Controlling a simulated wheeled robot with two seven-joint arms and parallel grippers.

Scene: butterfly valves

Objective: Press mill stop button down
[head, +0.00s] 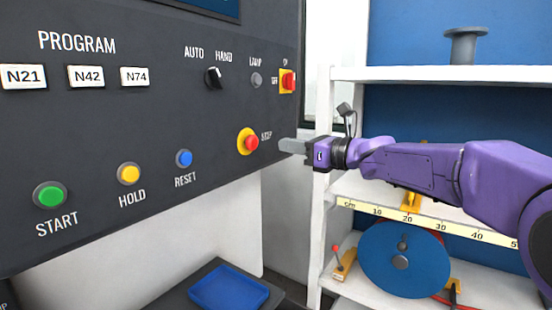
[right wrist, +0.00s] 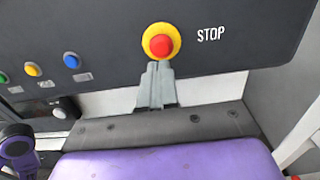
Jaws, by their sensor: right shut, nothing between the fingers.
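The mill stop button (head: 251,142) is a red mushroom button on a yellow ring, at the lower right of the dark control panel. In the right wrist view the red button (right wrist: 161,46) sits beside the word STOP. My right gripper (head: 284,145) is shut and empty, just to the right of the button in the head view, and its tip seems apart from it. In the right wrist view the gripper's fingertips (right wrist: 160,66) are together just below the button; whether they touch it I cannot tell. My left gripper is not in view.
The panel also has a green START button (head: 50,195), a yellow HOLD button (head: 128,173), a blue RESET button (head: 184,158) and a red switch (head: 288,82). A blue tray (head: 228,287) lies below. A white shelf unit (head: 450,73) stands at the right, behind my arm.

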